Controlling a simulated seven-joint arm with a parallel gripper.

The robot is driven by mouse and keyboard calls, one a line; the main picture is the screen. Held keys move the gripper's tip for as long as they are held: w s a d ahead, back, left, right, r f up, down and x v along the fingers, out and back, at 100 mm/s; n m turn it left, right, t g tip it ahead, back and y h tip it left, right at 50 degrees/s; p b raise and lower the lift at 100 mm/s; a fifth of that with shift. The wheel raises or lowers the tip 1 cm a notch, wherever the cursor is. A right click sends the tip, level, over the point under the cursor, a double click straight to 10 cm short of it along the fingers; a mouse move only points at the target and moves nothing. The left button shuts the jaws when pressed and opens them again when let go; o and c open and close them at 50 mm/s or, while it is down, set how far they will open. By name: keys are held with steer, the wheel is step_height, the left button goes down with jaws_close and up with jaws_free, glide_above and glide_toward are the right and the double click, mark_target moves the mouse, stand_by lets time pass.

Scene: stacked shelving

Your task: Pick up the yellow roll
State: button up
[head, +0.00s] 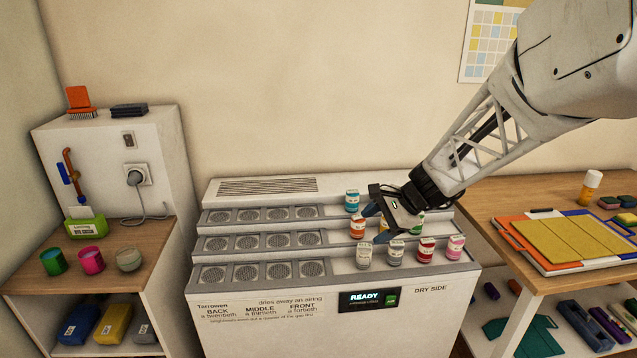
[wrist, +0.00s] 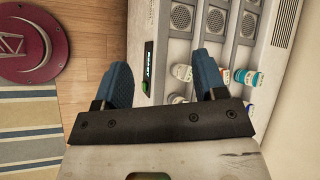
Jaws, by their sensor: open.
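Small rolls with white tops stand on the right half of the stepped white machine (head: 330,322). A yellow-orange patch (head: 383,224) on the middle step, in the head view, looks like the yellow roll, mostly hidden behind my gripper (head: 376,223). A teal roll (head: 352,202), orange-red roll (head: 358,229), two grey rolls (head: 364,257) (head: 395,254), a red roll (head: 426,252) and a pink roll (head: 456,248) stand around it. I cannot pick out the yellow roll there.
Empty round-grilled slots (head: 264,243) fill the machine's left half. A wooden table (head: 470,195) at right holds folders (head: 565,243) and a yellow bottle (head: 590,187). A shelf unit (head: 105,290) at left holds cups. The arm reaches in from the upper right.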

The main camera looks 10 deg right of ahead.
steer(key=w+d+f+m+t, duration=0.2)
steer(key=w+d+f+m, duration=0.2)
steer(key=w+d+f, duration=0.1)
steer(key=w+d+f+m+t+y, duration=0.1)
steer(key=w+d+f+m, duration=0.4)
steer(key=w, duration=0.5)
steer(key=w+d+f+m+t, duration=0.4)
steer(key=w+d+f+m, duration=0.1)
steer(key=w+d+f, duration=0.2)
steer(key=shift+w+d+y, duration=0.25)
steer(key=shift+d+y, duration=0.05)
steer(key=shift+d, duration=0.5)
steer(key=shift+x, duration=1.3)
steer(key=shift+x, duration=2.6)
steer(key=shift+s+a+f, duration=0.1)
steer(key=c, duration=0.7)
steer(key=shift+c, duration=0.2)
